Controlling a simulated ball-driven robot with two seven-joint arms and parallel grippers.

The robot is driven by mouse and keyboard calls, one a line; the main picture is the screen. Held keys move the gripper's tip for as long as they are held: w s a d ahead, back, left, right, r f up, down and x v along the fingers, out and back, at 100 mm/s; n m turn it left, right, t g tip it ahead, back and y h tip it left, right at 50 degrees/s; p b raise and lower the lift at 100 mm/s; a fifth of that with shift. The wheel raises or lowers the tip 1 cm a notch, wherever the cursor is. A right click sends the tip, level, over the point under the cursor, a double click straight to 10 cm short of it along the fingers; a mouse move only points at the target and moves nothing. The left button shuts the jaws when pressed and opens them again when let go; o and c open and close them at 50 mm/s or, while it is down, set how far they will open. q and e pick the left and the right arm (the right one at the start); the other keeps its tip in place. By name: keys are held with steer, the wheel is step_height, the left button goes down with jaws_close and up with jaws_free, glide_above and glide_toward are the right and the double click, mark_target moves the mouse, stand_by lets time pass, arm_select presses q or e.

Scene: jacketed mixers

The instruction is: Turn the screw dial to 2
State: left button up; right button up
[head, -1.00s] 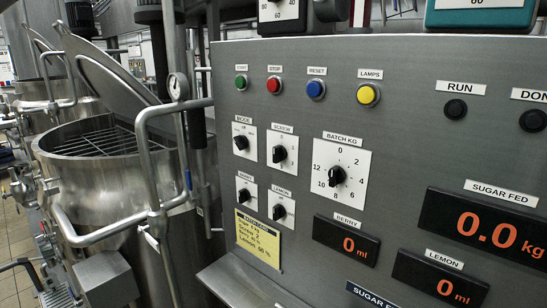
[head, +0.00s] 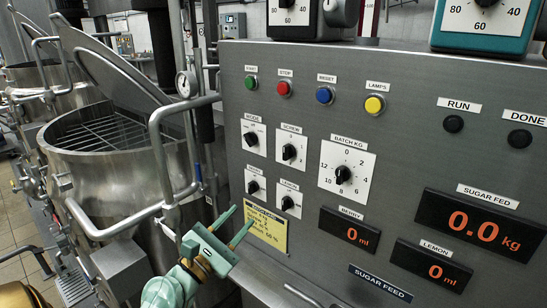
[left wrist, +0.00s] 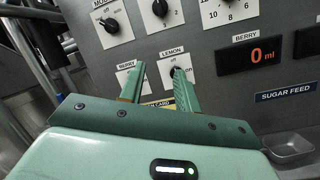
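The SCREW dial (head: 289,151) is a black knob on a white plate on the grey panel, between the MODE and BATCH KG dials. It shows in part at the top edge of the left wrist view (left wrist: 160,8). Its pointer setting is too small to read surely. My left gripper (head: 243,217) is pale green, with its fingers apart and empty. It is below the SCREW dial, in front of the yellow card, and appears clear of the panel. In the left wrist view its fingertips (left wrist: 158,68) overlap the BERRY and LEMON dials. My right gripper is not in view.
The MODE dial (head: 251,138), BERRY dial (head: 254,187) and LEMON dial (head: 287,203) crowd around the SCREW dial. The BATCH KG dial (head: 343,174) is right of it. A steel mixer (head: 110,175) with pipe rails (head: 165,150) stands left of the panel.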

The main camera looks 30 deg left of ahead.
arm_select(q)
step_height(320, 180, up, 4)
steer(key=s+n+t, duration=0.1)
steer(key=n, duration=0.2)
steer(key=n+p, duration=0.3)
steer(key=p, duration=0.1)
glide_toward(284, 154)
steer(key=p+x, duration=0.2)
steer(key=x, duration=0.5)
steer(key=shift+w+r+p, duration=0.15)
steer(key=shift+w+p, duration=0.1)
steer(key=shift+p, duration=0.1)
steer(key=shift+w+r, duration=0.1)
steer(key=shift+w, duration=0.45)
steer(key=shift+m, duration=0.3)
jaws_close()
